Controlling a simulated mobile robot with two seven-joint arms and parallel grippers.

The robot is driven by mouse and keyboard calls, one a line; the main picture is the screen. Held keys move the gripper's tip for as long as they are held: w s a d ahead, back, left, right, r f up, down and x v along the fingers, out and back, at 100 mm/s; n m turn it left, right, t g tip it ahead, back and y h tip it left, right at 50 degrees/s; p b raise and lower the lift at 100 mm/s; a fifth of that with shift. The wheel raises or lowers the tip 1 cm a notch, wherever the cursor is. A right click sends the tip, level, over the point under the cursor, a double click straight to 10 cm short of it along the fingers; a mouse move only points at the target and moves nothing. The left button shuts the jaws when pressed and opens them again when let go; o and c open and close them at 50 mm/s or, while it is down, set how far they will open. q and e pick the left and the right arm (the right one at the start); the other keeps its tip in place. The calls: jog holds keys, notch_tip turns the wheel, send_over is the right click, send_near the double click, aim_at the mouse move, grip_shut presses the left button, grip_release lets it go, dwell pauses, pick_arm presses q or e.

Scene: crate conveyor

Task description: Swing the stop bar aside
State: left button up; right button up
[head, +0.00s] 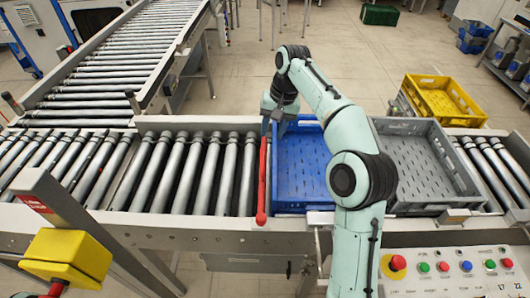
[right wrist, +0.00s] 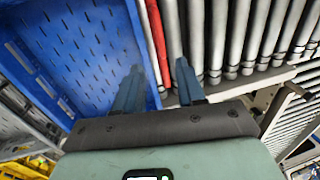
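The red stop bar (head: 262,180) lies across the conveyor rollers, along the left side of a blue crate (head: 300,165). My right arm reaches over the blue crate, and my right gripper (head: 277,118) is at the far end of the bar. In the right wrist view the stop bar (right wrist: 157,40) shows between the two fingers of the right gripper (right wrist: 158,82). The fingers are apart, with gaps beside the bar; contact cannot be told. One finger overlaps the edge of the blue crate (right wrist: 85,60) in that view. My left gripper is not in view.
A grey crate (head: 440,205) stands right of the blue one, with a yellow crate (head: 476,121) behind it. The rollers (head: 190,175) left of the bar are empty. A button panel (head: 455,270) is at the front right, a yellow box (head: 70,255) at the front left.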

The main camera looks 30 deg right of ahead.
aim_at(263, 161)
jog(key=f, duration=0.3)
jog(key=a+f+b, duration=0.1)
jog(key=f, duration=0.3)
jog(key=a+f, duration=0.1)
jog(key=f, duration=0.2)
jog(key=shift+w+f+b, duration=0.3)
jog(key=shift+w+f, duration=0.05)
jog(key=shift+f, duration=0.05)
jog(key=shift+w+f, duration=0.3)
jog(key=shift+f, duration=0.2)
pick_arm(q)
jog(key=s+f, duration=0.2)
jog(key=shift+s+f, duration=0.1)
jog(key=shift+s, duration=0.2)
pick_arm(e)
grip_shut()
